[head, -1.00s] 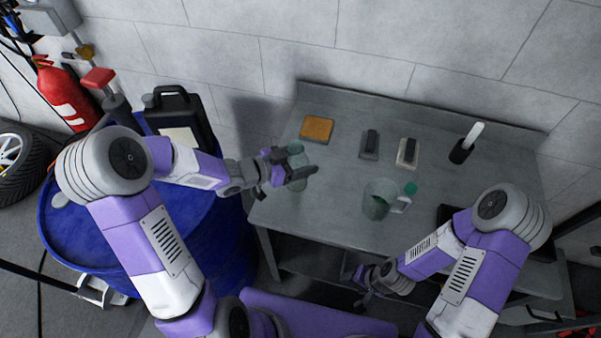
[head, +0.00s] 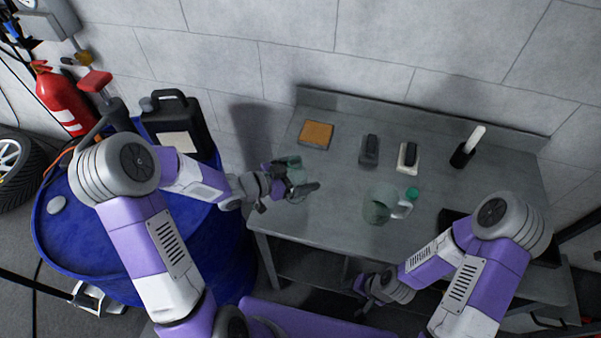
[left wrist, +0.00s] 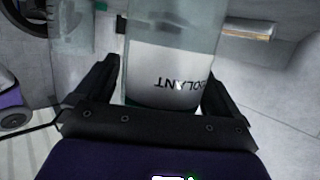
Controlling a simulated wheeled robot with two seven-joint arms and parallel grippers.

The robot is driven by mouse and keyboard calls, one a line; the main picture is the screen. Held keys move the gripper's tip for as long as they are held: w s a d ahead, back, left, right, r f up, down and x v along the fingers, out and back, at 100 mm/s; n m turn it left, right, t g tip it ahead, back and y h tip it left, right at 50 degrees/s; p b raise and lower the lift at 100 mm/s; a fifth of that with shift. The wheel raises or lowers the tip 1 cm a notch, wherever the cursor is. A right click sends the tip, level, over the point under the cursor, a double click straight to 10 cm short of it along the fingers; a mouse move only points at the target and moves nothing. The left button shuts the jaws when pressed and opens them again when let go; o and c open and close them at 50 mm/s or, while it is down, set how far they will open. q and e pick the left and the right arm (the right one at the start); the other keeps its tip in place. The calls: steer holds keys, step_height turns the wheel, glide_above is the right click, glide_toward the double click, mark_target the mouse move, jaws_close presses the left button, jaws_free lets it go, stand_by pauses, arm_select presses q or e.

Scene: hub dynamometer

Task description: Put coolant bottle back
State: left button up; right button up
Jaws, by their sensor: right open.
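The coolant bottle (head: 294,164) is a clear, pale greenish bottle above the left part of the grey workbench (head: 335,215). In the left wrist view the bottle (left wrist: 170,75) fills the space between the fingers, its white label reading COOLANT upside down. My left gripper (head: 300,189) is shut on the bottle, one finger on each side. I cannot tell the bottle's height above the bench top. My right gripper (head: 362,289) is open and empty, low in front of the bench's front edge.
A clear jug (head: 378,206) with a pale handle stands mid-bench, a green cap (head: 412,193) beside it. An orange sponge (head: 316,134), two dark-topped blocks (head: 369,149) and a black-and-white item (head: 467,147) lie further back. A blue drum (head: 90,240) with a black canister (head: 180,125) stands left.

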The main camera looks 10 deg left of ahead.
arm_select(q)
steer(key=shift+r, duration=0.15)
steer(key=shift+s+a+r, duration=0.15)
steer(key=shift+a, duration=0.15)
steer(key=p+v, duration=0.3)
steer(key=v, duration=0.8)
steer(key=shift+s+a, duration=0.1)
steer(key=shift+s, duration=0.05)
